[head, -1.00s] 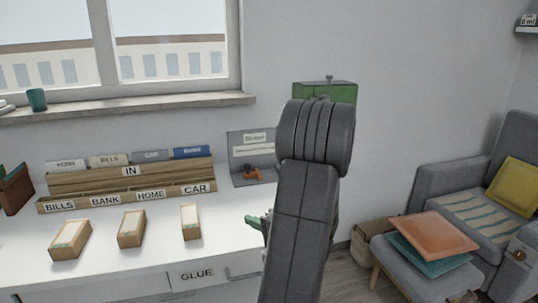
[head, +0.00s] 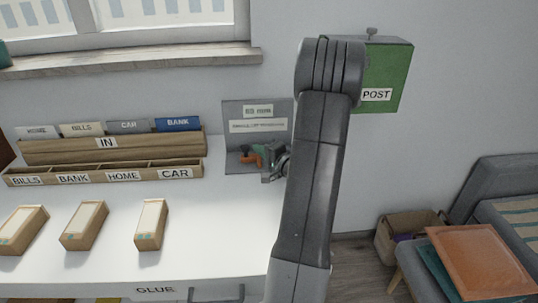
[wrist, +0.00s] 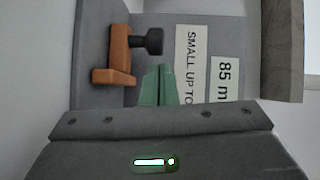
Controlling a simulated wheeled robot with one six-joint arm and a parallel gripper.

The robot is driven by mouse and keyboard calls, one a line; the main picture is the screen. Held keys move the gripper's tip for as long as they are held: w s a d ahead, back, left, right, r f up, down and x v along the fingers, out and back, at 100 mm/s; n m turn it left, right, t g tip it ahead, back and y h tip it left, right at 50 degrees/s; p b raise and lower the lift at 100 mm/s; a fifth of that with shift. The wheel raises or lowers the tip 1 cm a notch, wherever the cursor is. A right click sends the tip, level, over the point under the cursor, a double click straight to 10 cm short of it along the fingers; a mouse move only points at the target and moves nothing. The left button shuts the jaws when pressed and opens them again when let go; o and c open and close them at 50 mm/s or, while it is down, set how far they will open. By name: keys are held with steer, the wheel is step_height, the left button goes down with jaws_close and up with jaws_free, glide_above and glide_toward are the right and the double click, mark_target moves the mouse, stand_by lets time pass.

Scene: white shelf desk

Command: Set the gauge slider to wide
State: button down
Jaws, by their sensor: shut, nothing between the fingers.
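The gauge is a grey panel (head: 234,112) at the back of the white desk, with two white labels. Its orange slider (head: 246,158) sits low on the panel. In the wrist view the orange slider (wrist: 121,55) carries a dark knob (wrist: 149,43). One label (wrist: 188,70) there reads "SMALL UP TO", and the other (wrist: 224,82) starts "85 m". My gripper (head: 262,151) is at the gauge, beside the slider. In the wrist view its green fingers (wrist: 158,72) are together and empty, close to the knob. I cannot tell whether they touch it.
A wooden file rack (head: 112,146) and a labelled sorter (head: 105,174) stand left of the gauge. Several small boxes (head: 152,225) lie in front. A green POST box (head: 388,75) hangs on the wall behind my arm. The desk before the gauge is clear.

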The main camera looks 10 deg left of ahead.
steer(key=shift+a+f, duration=0.1)
steer(key=shift+a, duration=0.3)
steer(key=shift+f, duration=0.1)
steer(key=shift+a+f+b, duration=0.1)
steer(key=shift+a+b, duration=0.25)
steer(key=shift+b, duration=0.7)
steer(key=shift+a+b, duration=0.15)
steer(key=shift+b, duration=0.2)
steer(key=shift+s, duration=0.1)
